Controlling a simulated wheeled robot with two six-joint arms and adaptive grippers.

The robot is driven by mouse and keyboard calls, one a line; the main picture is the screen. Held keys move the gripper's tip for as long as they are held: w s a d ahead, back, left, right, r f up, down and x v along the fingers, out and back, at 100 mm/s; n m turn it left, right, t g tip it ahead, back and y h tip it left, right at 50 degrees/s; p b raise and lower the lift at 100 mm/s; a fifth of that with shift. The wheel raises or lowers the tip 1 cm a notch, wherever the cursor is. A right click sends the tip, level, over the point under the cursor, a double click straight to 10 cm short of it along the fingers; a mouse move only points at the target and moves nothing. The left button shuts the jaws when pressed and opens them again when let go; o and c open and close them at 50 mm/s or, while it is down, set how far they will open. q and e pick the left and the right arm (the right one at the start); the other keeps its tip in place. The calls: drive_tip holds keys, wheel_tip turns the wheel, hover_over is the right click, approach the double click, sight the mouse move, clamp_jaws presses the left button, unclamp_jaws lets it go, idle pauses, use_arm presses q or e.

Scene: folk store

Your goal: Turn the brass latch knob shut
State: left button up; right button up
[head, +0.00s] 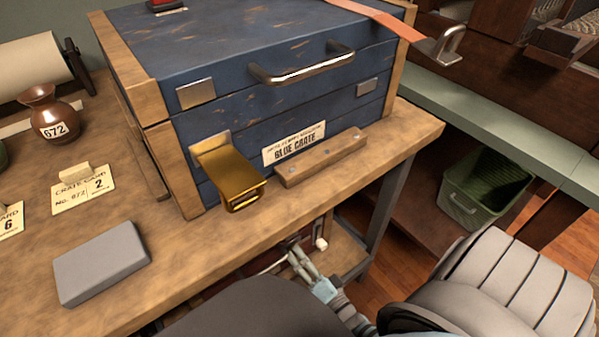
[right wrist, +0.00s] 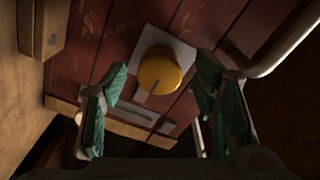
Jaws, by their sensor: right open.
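The brass latch knob (right wrist: 160,68) is round and sits on a pale square plate (right wrist: 181,48) on dark red boards (right wrist: 100,40) in the right wrist view. A short grey bar or pointer at the knob slants down and left. My right gripper (right wrist: 163,82) is open, with its teal-padded fingers on either side of the knob; contact cannot be told. In the head view my right gripper (head: 300,262) reaches under the bench's front edge, where the knob is hidden. My left gripper is not in view.
A blue crate (head: 220,110) with a brass hasp (head: 228,172) stands on the wooden bench (head: 200,235). A wooden block (head: 320,160) lies before it. A pale curved handle (right wrist: 285,50) is right of the knob. A green bin (head: 485,190) stands lower right.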

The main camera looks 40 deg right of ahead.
drive_tip(key=shift+w, duration=0.8)
drive_tip(key=c, duration=1.2)
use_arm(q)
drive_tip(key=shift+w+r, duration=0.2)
